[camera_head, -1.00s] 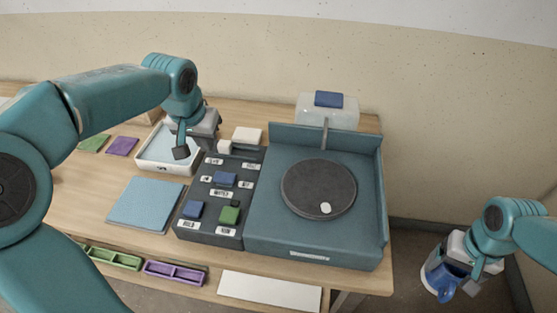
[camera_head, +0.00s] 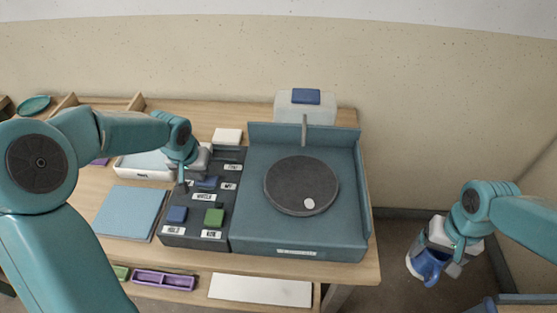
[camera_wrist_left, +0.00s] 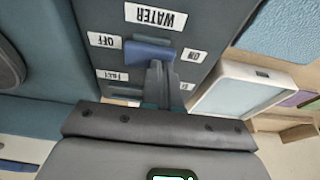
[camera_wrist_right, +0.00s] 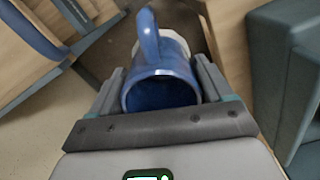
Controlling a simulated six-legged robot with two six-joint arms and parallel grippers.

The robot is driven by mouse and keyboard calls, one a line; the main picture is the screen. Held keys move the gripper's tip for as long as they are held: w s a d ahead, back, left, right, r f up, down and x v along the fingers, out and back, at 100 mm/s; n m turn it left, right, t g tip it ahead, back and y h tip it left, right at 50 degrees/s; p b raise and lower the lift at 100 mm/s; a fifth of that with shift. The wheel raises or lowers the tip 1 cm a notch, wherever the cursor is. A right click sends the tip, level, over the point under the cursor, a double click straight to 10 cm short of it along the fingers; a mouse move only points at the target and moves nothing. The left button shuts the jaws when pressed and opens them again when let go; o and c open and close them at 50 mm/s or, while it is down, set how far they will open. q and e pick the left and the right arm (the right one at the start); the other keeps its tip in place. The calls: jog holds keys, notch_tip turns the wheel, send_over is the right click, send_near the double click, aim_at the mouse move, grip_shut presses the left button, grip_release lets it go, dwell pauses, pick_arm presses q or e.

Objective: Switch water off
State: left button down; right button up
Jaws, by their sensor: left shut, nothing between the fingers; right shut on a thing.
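The water switch is a blue rocker (camera_head: 207,182) on the dark control panel (camera_head: 180,236), above the WATER label. It also shows in the left wrist view (camera_wrist_left: 147,52), with OFF at its left and ON at its right in that upside-down picture. My left gripper (camera_head: 183,178) is shut and empty, its fingertips low at the ON side of the rocker. In the left wrist view, the fingertips (camera_wrist_left: 156,68) overlap the rocker's ON end; I cannot tell whether they touch. My right gripper (camera_wrist_right: 160,84) is shut on a blue mug (camera_wrist_right: 155,97), right of the table.
A white tray (camera_head: 134,175) lies left of my left gripper, and a light-blue mat (camera_head: 131,212) lies left of the panel.

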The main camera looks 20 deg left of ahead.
pick_arm(q)
jog(key=shift+f+b, duration=0.2)
jog(key=shift+b, duration=0.25)
pick_arm(e)
jog(key=shift+f, duration=0.4)
pick_arm(q)
jog(key=shift+r, duration=0.1)
pick_arm(e)
jog(key=shift+r, duration=0.15)
pick_arm(q)
jog(key=shift+w+d, duration=0.1)
jog(key=shift+d, duration=0.3)
pick_arm(e)
jog(key=shift+f, duration=0.25)
pick_arm(q)
jog(key=shift+w+d+r, duration=0.1)
jog(key=shift+w+d, duration=0.05)
jog(key=shift+d, duration=0.15)
pick_arm(e)
jog(key=shift+f, duration=0.1)
pick_arm(q)
jog(key=shift+r, duration=0.1)
